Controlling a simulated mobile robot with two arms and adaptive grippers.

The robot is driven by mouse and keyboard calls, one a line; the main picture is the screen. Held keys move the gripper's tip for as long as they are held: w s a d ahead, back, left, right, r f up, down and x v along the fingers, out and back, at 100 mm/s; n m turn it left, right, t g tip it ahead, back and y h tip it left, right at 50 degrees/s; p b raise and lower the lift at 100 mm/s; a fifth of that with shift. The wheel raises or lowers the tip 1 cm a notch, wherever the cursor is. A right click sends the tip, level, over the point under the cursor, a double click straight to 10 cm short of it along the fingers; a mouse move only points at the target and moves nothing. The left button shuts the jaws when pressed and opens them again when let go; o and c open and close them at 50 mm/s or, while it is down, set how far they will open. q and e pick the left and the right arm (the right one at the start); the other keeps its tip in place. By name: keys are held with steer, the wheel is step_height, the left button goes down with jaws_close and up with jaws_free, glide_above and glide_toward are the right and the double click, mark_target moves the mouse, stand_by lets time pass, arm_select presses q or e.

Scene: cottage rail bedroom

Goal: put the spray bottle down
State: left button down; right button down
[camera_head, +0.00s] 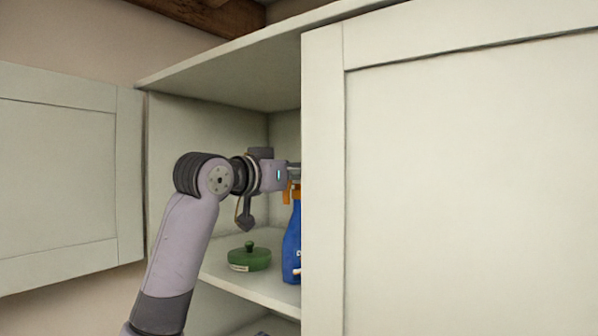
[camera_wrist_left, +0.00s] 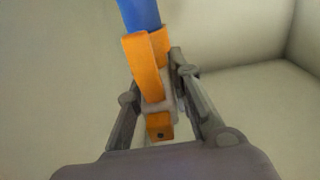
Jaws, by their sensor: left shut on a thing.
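The spray bottle (camera_head: 291,240) has a blue body and an orange trigger head. In the head view it is upright inside the cabinet, at or just above the shelf (camera_head: 262,287); I cannot tell whether its base touches. The cabinet door hides its right side. My left gripper (camera_head: 293,172) reaches into the cabinet from the left at the height of the bottle's head, its fingertips partly hidden by the door. In the left wrist view my left gripper (camera_wrist_left: 160,105) has its fingers on either side of the orange head (camera_wrist_left: 146,70), shut on it. My right gripper is not in view.
A green lidded dish (camera_head: 249,257) sits on the shelf just left of the bottle. The near cabinet door (camera_head: 460,190) fills the right of the head view. Another door (camera_head: 60,180) stands open at the left. A lower shelf space shows below.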

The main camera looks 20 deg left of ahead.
arm_select(q)
steer(key=shift+s+a+r, duration=0.1)
steer(key=shift+s, duration=0.05)
steer(key=c, duration=1.7)
jaws_free()
steer(key=shift+f, duration=0.2)
steer(key=shift+o, duration=1.3)
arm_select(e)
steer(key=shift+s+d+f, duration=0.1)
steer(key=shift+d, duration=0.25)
